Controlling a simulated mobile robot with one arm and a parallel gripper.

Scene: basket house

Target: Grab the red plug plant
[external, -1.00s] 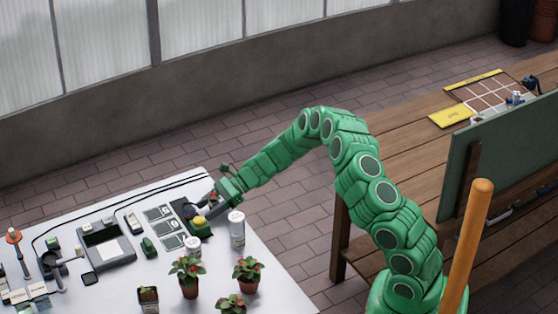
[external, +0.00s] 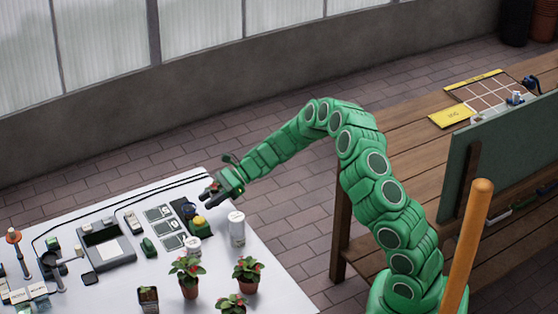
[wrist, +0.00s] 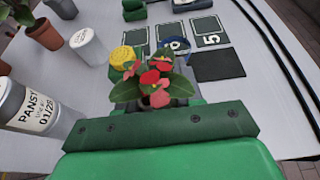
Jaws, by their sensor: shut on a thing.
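The red plug plant (wrist: 157,78), with red and pink flowers and green leaves, stands out right in front of my gripper in the wrist view. My gripper (external: 210,191) is shut on it, above the far right part of the white table (external: 262,272). The plant's lower part and the fingers are mostly hidden behind the leaves and the green gripper body in the wrist view. In the external view the plant is too small or hidden to make out.
Below my gripper are a yellow-topped green item (external: 199,224) and a white labelled canister (external: 237,229). Several potted red-flowered plants (external: 188,276) stand near the front. Number cards (external: 166,228) and a grey tray (external: 105,245) lie to the left. A black cable runs along the back edge.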

